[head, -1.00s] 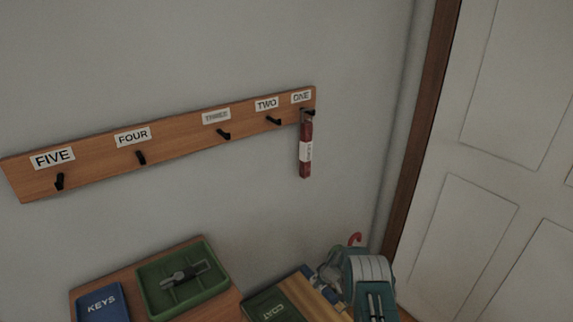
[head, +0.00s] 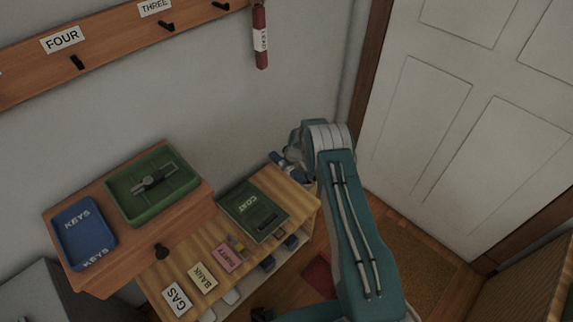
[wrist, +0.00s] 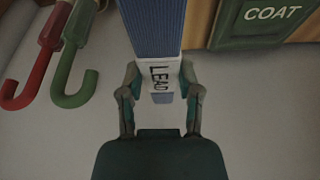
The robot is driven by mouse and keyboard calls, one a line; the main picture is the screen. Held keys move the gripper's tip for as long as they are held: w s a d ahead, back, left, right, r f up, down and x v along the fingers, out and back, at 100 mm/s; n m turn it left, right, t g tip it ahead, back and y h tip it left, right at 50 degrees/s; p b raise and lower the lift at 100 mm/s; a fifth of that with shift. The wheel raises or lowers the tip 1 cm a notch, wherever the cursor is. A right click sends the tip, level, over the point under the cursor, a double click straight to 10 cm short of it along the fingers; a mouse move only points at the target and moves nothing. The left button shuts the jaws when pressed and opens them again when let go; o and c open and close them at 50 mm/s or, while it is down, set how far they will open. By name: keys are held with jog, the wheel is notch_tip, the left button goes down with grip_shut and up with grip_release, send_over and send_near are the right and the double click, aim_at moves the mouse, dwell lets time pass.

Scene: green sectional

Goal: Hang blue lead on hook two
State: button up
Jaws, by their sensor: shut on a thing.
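The blue lead (wrist: 155,30) is a ribbed blue strip with a white band marked LEAD, in the wrist view. My gripper (wrist: 162,85) is shut on it at the band; both fingers touch its sides. In the head view a bit of blue (head: 285,167) shows beside my wrist, and the fingers are hard to make out there. Hook two (head: 220,6) is a black peg at the top edge of the head view, empty; its label is cut off. My gripper is below and to the right of it in the picture, apart from the board.
A red lead (head: 260,38) hangs right of hook two. Hooks three (head: 166,26) and four (head: 77,62) are empty. Below are a green tray (head: 140,207), a blue KEYS tray (head: 84,240) and a COAT box (head: 250,212). Red and green umbrella handles (wrist: 72,80) show in the wrist view.

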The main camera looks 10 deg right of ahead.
jog(key=s+a+r+m+g+y, duration=0.1)
jog(key=s+r+m+g, duration=0.3)
jog(key=r, duration=0.6)
jog(key=s+r+m+g+y, duration=0.1)
jog(key=s+r+m, duration=0.2)
jog(key=r+m, duration=0.5)
jog(key=s+a+r+m+g+y, duration=0.1)
jog(key=s+r+m+g, duration=0.2)
jog(key=r, duration=0.9)
jog(key=w+a+r+m+t+y, duration=0.1)
jog(key=w+a+r+m+t, duration=0.15)
jog(key=r+m+t, duration=0.6)
jog(key=w+a+r+m+t, duration=0.2)
jog(key=a+r+m+t, duration=0.3)
jog(key=r+m, duration=0.65)
jog(key=w+a+f, duration=0.2)
jog(key=w+a, duration=0.2)
jog(key=w, duration=0.4)
jog(key=shift+f, duration=0.3)
jog(key=shift+a+f+t, duration=0.1)
jog(key=shift+t, duration=0.15)
